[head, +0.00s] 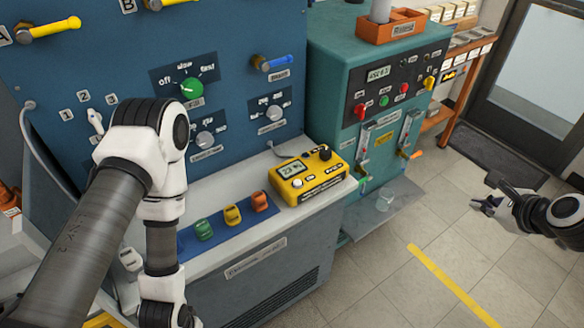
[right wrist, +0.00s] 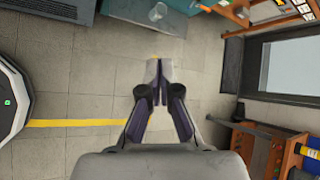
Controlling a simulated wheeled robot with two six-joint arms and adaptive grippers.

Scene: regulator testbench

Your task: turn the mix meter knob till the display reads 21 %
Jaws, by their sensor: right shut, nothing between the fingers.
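A yellow meter box (head: 308,179), which looks like the mix meter, lies on the right end of the grey bench. Its small display (head: 292,170) seems to read about 23 %, but the digits are too small to be sure. A black knob (head: 325,153) sits at its far right corner, and a pale round knob or button (head: 297,183) is on its near side. My right gripper (head: 484,203) is shut and empty, over the floor well right of the meter; it also shows in the right wrist view (right wrist: 157,92). My left arm hangs over the bench's left part, its gripper out of frame.
Green, yellow and orange blocks (head: 232,215) stand on a blue strip left of the meter. A blue panel (head: 230,45) with knobs rises behind. A teal cabinet (head: 330,65) with levers stands to the right, a clear cup (head: 386,201) before it. The floor is open.

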